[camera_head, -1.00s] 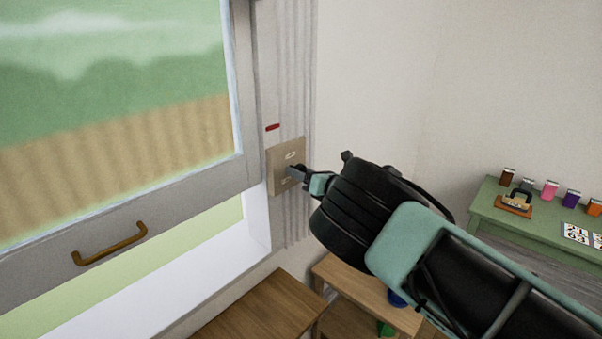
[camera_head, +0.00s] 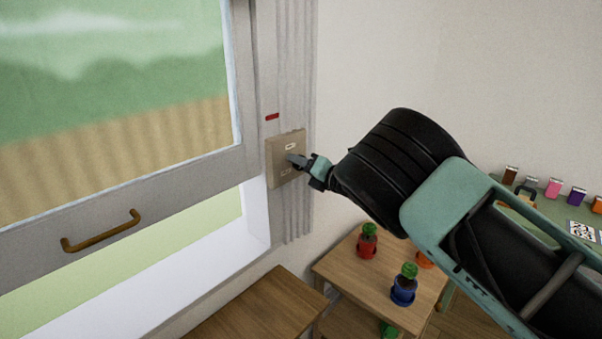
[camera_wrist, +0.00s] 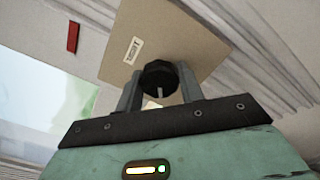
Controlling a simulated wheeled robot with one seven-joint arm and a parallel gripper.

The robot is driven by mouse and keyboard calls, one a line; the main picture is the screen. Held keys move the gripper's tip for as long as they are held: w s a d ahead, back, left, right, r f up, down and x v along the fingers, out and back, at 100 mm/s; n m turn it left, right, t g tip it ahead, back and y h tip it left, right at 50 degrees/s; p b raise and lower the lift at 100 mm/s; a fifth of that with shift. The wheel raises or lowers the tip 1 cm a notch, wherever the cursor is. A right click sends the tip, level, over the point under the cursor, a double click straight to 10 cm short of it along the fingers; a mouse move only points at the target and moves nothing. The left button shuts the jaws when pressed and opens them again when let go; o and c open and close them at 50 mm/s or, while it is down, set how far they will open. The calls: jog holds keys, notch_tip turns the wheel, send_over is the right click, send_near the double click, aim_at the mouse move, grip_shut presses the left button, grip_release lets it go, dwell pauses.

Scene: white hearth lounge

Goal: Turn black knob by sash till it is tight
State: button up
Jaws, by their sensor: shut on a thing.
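The black knob (camera_wrist: 159,78) sits on a tan plate (camera_wrist: 185,45) on the frame beside the sash. A pale line on the knob points down toward my gripper in the wrist view. My gripper (camera_wrist: 160,92) is shut on the knob, one finger on each side. In the head view the plate (camera_head: 286,150) is right of the sash, and my gripper (camera_head: 296,161) reaches it from the right; the fingers hide most of the knob there. The window sash (camera_head: 190,187) is raised, with a gap below it, and carries a brown handle (camera_head: 101,232).
A red mark (camera_head: 272,117) is above the plate. A wooden table (camera_head: 350,266) below my arm holds small red, blue and orange items with green tops. A wooden surface (camera_head: 262,309) lies below the window. A green table (camera_head: 553,207) with small coloured boxes is at right.

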jog(key=m+b, duration=0.2)
jog(key=m, duration=0.2)
jog(key=shift+d+f+b, duration=0.1)
jog(key=shift+f+b, duration=0.05)
jog(key=shift+b, duration=0.2)
jog(key=m+b, duration=0.2)
jog(key=m, duration=0.1)
jog(key=m+b, duration=0.2)
jog(key=m, duration=0.5)
jog(key=shift+b, duration=0.4)
jog(key=m, duration=0.5)
jog(key=shift+w+r, duration=0.1)
jog(key=shift+r, duration=0.15)
jog(key=m, duration=0.4)
jog(key=shift+f+m, duration=0.1)
jog(key=shift+m, duration=0.8)
jog(key=o, duration=1)
